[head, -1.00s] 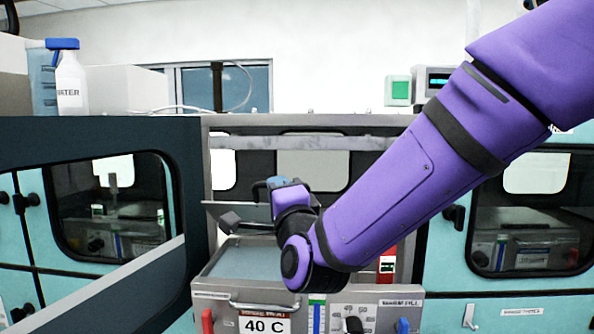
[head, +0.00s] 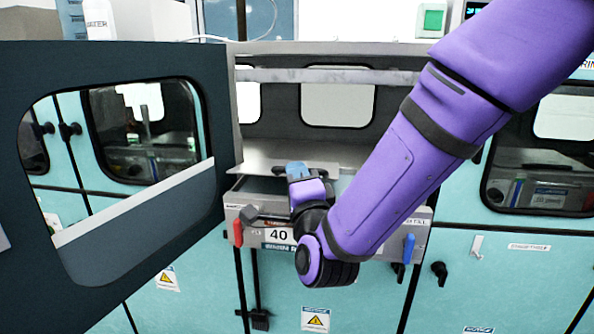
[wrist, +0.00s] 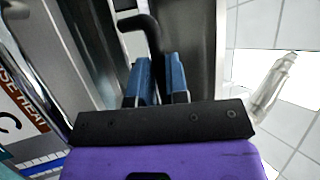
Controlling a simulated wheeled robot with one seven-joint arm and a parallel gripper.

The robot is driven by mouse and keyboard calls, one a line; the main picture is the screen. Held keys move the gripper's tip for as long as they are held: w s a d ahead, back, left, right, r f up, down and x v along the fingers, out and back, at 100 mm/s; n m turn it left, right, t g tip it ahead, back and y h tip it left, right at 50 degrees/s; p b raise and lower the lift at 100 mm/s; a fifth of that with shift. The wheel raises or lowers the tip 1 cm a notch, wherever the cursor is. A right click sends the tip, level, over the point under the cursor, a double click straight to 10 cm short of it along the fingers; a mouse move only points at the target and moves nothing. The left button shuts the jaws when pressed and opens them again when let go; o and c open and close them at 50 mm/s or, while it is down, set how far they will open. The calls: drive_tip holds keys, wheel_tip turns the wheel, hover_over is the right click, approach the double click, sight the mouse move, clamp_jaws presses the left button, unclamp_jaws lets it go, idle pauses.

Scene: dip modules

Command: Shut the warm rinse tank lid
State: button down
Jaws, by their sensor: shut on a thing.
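The warm rinse tank (head: 247,228) is set into the bench, with a "40" label on its grey front panel. Its grey metal lid (head: 262,153) is tilted, with its front edge standing above the tank rim. A strip of the tank's inside shows below that edge. My gripper (head: 296,168) is at the lid's front edge, its blue fingers shut on the dark lid handle (head: 325,168). In the wrist view the black handle (wrist: 143,28) runs down between the blue fingers (wrist: 160,85). My purple arm hides the right part of the lid and panel.
A dark open door with a window (head: 215,110) stands close on the left. A metal rail (head: 330,77) crosses behind the lid. Red (head: 237,232) and blue (head: 408,248) levers stick out from the panel. A clear bottle (wrist: 272,88) shows in the wrist view.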

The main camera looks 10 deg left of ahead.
drive_tip(key=c, duration=1.1)
unclamp_jaws()
drive_tip(key=v, duration=1)
drive_tip(key=shift+s+d+f, duration=0.15)
drive_tip(key=shift+s+f, duration=0.05)
drive_tip(key=shift+s, duration=0.05)
